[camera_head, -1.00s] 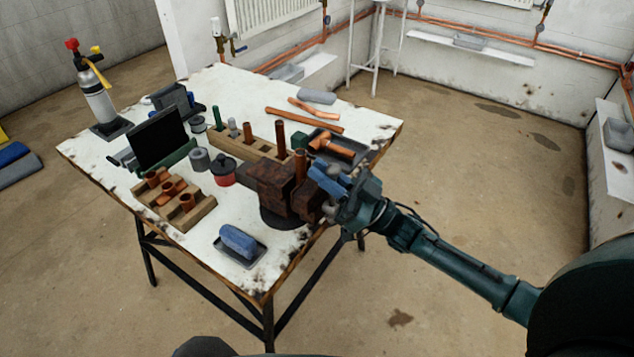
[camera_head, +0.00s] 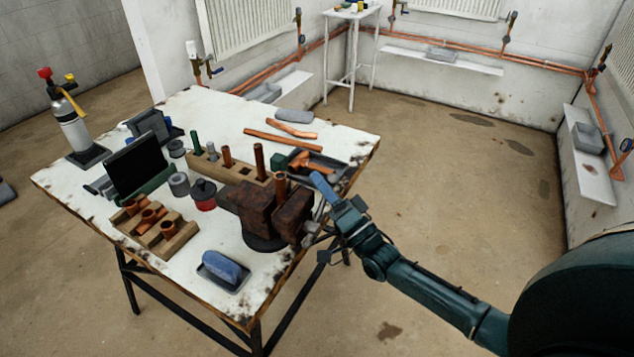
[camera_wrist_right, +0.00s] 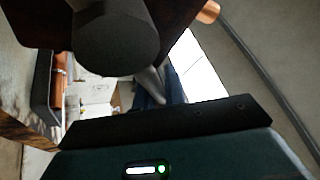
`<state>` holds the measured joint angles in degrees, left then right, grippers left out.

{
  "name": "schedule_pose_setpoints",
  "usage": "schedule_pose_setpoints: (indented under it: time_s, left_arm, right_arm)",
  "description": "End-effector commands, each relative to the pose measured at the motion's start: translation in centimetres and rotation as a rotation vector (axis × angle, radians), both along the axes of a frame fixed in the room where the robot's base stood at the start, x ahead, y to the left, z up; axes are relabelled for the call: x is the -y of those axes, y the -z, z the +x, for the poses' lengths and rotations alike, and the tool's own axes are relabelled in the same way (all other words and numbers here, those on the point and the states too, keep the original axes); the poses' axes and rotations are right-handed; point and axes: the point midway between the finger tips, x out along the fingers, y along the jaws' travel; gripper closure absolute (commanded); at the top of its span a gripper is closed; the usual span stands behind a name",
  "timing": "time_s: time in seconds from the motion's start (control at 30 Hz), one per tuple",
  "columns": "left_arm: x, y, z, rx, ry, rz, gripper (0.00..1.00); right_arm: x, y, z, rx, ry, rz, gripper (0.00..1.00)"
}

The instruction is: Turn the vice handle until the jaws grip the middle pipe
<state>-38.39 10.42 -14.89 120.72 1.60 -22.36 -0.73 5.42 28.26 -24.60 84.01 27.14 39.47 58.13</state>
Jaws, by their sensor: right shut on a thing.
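The rusty brown vice (camera_head: 256,208) stands at the right front edge of the white bench. A copper pipe (camera_head: 281,184) stands upright at its jaws; I cannot tell whether they touch it. My right gripper (camera_head: 322,186), with blue fingers, is at the vice's outer right side. It is shut on the grey vice handle (camera_wrist_right: 152,82), which is mostly hidden in the head view. In the right wrist view the dark round screw end (camera_wrist_right: 115,40) fills the upper middle. My left gripper is not in view.
A wooden block (camera_head: 240,172) behind the vice holds upright pipes. A black tray (camera_head: 330,165) with copper fittings lies right of it. A red-and-black tin (camera_head: 203,195), a wooden fitting rack (camera_head: 180,243) and a blue cloth-like item (camera_head: 222,266) stand left of the vice. Floor at right is clear.

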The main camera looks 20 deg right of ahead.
Motion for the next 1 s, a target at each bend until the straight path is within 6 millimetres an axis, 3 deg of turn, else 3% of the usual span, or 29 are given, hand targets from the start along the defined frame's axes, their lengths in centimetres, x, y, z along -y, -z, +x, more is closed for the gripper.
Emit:
schedule_pose_setpoints:
  time_s: [0.3,0.83,0.87,1.0]
  left_arm:
    - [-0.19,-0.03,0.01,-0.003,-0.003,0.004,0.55]
    - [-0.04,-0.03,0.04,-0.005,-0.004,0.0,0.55]
    - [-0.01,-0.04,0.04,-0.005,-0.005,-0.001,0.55]
    - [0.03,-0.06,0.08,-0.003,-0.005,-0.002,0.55]
  right_arm:
    - [1.07,1.18,0.22,-0.079,0.009,0.094,1.0]
    - [1.3,1.38,0.31,-0.092,0.011,0.111,1.0]
    - [1.3,1.38,0.31,-0.092,0.011,0.111,0.88]
    - [1.24,1.28,0.37,-0.09,0.011,0.11,0.76]
